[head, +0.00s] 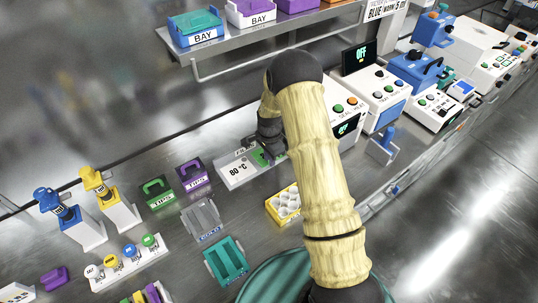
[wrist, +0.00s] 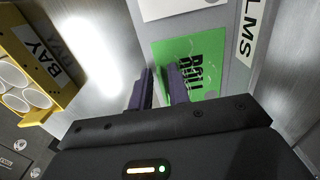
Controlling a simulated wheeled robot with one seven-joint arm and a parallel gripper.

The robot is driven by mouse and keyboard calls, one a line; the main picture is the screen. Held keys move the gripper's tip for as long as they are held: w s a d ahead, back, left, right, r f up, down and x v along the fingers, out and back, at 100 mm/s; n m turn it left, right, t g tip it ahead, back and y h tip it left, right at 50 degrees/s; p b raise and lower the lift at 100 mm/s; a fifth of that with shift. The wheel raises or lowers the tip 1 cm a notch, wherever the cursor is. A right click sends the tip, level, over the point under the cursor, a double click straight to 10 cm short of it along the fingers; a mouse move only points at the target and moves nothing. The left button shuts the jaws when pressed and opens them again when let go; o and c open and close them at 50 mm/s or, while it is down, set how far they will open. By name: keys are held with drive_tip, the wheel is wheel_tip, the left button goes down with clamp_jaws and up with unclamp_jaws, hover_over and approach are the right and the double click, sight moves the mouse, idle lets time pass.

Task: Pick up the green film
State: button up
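The green film (wrist: 206,62) is a flat bright green sheet with dark lettering, lying on a grey tray (wrist: 232,58) labelled FILMS in the wrist view. In the head view only a small part of the green film (head: 259,158) shows beside my gripper. My gripper (wrist: 160,74) has two dark purple fingers with a gap between them and nothing visibly clamped. The right finger overlaps the film in the picture; the left finger is just off its left edge. I cannot tell whether the fingertips touch it. In the head view my gripper (head: 271,146) is partly hidden by my arm.
A white sheet marked 80 °C (head: 238,171) lies beside the green film. A yellow holder with white round items (head: 285,204) stands nearer, and also shows at left in the wrist view (wrist: 50,62). White machines (head: 372,92) stand right; a shelf with coloured bins (head: 196,27) is behind.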

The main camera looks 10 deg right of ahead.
clamp_jaws()
wheel_tip(320, 180, up, 10)
drive_tip(key=b, duration=0.1)
drive_tip(key=shift+b, duration=0.3)
